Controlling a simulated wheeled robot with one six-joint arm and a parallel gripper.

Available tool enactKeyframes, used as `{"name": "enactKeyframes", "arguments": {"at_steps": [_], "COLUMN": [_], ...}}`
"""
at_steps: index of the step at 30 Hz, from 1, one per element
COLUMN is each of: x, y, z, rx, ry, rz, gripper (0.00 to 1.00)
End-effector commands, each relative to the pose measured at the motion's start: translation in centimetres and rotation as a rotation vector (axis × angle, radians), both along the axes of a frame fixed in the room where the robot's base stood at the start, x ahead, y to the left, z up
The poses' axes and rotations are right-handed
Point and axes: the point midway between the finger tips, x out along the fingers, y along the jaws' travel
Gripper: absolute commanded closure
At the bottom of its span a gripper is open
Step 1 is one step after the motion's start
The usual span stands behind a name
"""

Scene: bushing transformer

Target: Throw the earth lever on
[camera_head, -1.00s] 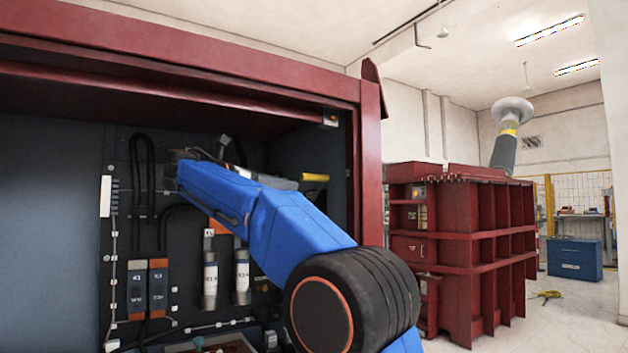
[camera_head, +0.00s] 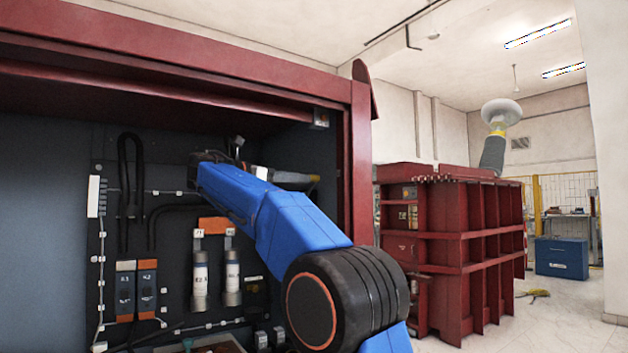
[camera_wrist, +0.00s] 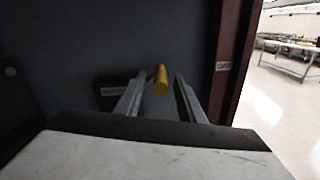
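The earth lever's yellow handle (camera_wrist: 160,86) shows in the wrist view between my gripper's two grey fingers. A gap shows on each side of it, wider on the right. I cannot tell how far it reaches in between them. My gripper (camera_wrist: 159,78) is open and holds nothing. In the head view, my gripper (camera_head: 300,178) points right inside the dark cabinet, at its right side. Only a small bit of the yellow handle (camera_head: 315,180) shows there at the fingertips. The rest of the lever is hidden by my gripper.
The cabinet's red frame post (camera_head: 361,170) stands close to the right of my gripper. Fuse-like cylinders (camera_head: 200,280) and dark breaker blocks (camera_head: 125,290) are on the back panel below left. A label (camera_wrist: 113,91) is on the wall by the left finger.

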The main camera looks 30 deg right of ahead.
Motion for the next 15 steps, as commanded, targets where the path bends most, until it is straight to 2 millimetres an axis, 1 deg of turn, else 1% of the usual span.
{"name": "enactKeyframes", "arguments": {"at_steps": [1,6,12,15], "x": [-0.1,0.0,0.1,0.2], "y": [-1.0,-3.8,-5.9,-6.4], "z": [0.0,0.0,0.0,0.0], "rx": [0.0,-0.001,0.0,0.0], "ry": [0.0,0.0,0.0,0.0], "rz": [-0.003,-0.002,-0.001,-0.001], "gripper": [0.64,0.64,0.64,0.64]}}
